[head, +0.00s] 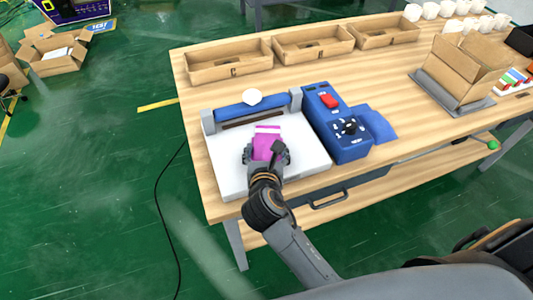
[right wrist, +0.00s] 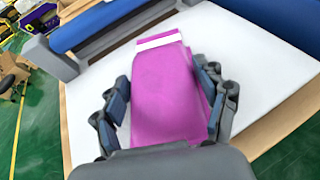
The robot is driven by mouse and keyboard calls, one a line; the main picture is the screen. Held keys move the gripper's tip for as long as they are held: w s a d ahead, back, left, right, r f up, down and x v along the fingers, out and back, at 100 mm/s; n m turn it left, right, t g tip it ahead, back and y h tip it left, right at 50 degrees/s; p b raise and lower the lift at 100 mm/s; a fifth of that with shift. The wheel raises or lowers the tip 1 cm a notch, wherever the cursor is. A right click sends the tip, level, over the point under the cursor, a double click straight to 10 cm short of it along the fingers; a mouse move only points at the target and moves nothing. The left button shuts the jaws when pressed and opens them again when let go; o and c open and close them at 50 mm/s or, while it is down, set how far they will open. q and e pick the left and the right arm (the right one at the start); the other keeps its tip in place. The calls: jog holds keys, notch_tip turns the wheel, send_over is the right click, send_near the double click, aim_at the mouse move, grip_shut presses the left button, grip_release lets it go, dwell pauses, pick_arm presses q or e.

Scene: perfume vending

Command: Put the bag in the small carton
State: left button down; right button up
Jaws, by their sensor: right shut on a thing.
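The bag (head: 266,143) is a flat magenta pouch with a white band near its far end. It is over the white plate of the sealing machine; I cannot tell whether it touches the plate. My right gripper (head: 266,153) is shut on the bag's near part. In the right wrist view the bag (right wrist: 165,85) lies between the two fingers of the gripper (right wrist: 165,105). A small open carton (head: 460,65) stands on a grey tray at the right of the table, with its flaps up. My left gripper is not in view.
The sealing machine (head: 225,165) has a blue bar and a blue control box (head: 338,140) with a red switch. Three shallow cardboard trays (head: 228,70) line the back edge. White cups (head: 430,10) stand at the far right.

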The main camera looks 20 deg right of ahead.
jog(key=o, duration=1.2)
jog(key=shift+f, duration=0.1)
